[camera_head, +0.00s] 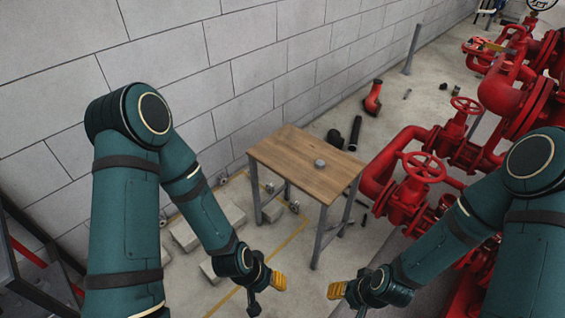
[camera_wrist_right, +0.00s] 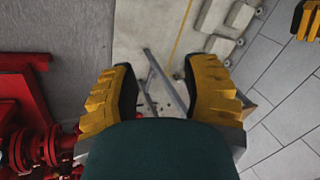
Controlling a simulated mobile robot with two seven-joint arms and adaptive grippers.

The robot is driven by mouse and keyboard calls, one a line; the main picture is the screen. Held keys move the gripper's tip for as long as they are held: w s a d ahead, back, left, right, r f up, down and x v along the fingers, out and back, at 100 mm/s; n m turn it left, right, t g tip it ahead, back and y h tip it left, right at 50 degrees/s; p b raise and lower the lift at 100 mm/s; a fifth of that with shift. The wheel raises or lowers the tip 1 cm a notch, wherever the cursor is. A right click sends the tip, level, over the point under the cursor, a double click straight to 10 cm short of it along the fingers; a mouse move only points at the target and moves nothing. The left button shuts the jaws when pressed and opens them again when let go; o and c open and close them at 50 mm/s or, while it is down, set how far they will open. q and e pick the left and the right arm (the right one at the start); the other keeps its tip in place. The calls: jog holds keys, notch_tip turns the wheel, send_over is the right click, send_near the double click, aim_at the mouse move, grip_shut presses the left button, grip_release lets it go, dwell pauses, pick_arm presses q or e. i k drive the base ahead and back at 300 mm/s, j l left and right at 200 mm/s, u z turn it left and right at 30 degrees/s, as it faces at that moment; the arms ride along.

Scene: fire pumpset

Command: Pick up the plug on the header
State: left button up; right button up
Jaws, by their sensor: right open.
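The red pipework of the pump set, with its header and valves (camera_head: 424,168), runs along the right of the head view. I cannot make out a plug on it. A small grey round piece (camera_head: 320,163) lies on the wooden table (camera_head: 285,160); I cannot tell if it is the plug. My right gripper (camera_head: 347,299) is open and empty, low in front of the table and left of the red pipes. In the right wrist view its two yellow fingers (camera_wrist_right: 160,68) stand apart with only floor and table legs beyond. My left gripper (camera_head: 267,290) is open and empty, facing it.
Grey blocks (camera_head: 185,236) lie left of the table. A block wall (camera_head: 170,60) closes the left side.

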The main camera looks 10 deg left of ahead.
aim_at(320, 164)
jog(key=i+j+u, duration=0.3)
jog(key=i, duration=0.4)
jog(key=i+u, duration=0.25)
jog(key=i, duration=0.5)
